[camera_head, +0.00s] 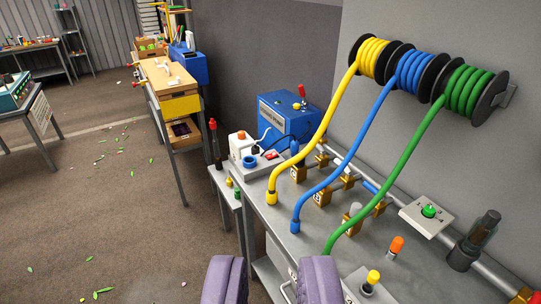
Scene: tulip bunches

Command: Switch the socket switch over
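A grey socket box (262,174) sits at the far left end of the grey workbench (292,245). A round blue socket (249,162) is on its top, with a small red part (271,155) beside it that looks like the switch. Its position is too small to read. My gripper (271,280) shows at the bottom edge as two purple fingers held apart, with nothing between them. It is open, in front of the bench's near-left side and well short of the socket box.
A blue machine (289,117) and a white box with an orange knob (239,143) stand behind the socket box. Yellow (313,130), blue and green hoses hang from wall reels over the bench. A dark bottle-like tool (215,145) stands left.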

